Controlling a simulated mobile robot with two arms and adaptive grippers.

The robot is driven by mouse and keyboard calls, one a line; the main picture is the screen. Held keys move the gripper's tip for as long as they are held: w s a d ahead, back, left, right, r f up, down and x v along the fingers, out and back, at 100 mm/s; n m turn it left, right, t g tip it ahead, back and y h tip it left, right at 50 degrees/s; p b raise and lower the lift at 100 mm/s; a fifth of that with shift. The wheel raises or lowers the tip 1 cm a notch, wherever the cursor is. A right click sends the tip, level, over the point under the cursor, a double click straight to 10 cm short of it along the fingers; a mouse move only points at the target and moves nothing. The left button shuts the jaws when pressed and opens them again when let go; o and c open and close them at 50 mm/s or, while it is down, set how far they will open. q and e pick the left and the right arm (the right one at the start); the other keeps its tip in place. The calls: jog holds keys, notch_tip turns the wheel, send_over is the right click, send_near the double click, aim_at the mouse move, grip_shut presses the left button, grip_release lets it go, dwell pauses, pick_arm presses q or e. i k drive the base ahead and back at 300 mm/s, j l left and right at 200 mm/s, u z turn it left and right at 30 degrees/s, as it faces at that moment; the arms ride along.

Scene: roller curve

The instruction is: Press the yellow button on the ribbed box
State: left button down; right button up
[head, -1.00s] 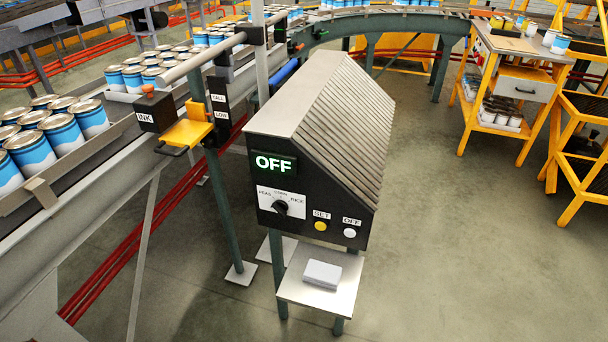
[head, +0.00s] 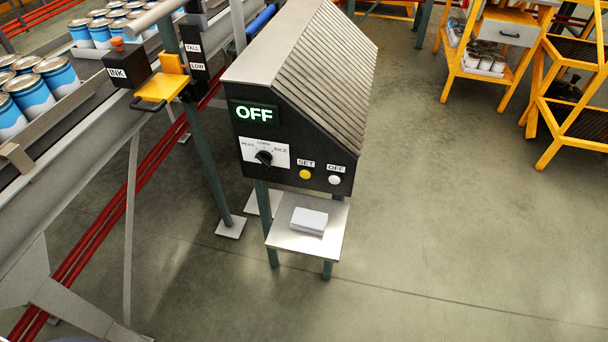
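The ribbed box (head: 308,95) stands on dark green legs in the middle of the head view, with slanted ribs on its right side. Its dark front panel carries a lit green display (head: 255,113) reading OFF. Below it is a black dial (head: 264,158) on a white plate marked PEAS, CORN and RICE. The yellow button (head: 305,174) sits under a SET label, and a white button (head: 334,180) sits under an OFF label to its right. Neither gripper is in view.
A small metal shelf (head: 285,240) with a white block (head: 309,221) juts out below the panel. A conveyor with blue-and-white cans (head: 53,79) and a yellow bracket (head: 162,88) run along the left. A yellow cart (head: 458,73) stands at back right. The floor in front and right is clear.

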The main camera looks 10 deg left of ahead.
aim_at(305, 174)
jog(key=i+l+u, duration=0.15)
jog(key=l+u, duration=0.15)
jog(key=l, duration=0.85)
jog(key=l+u, duration=0.3)
jog(key=l, duration=0.8)
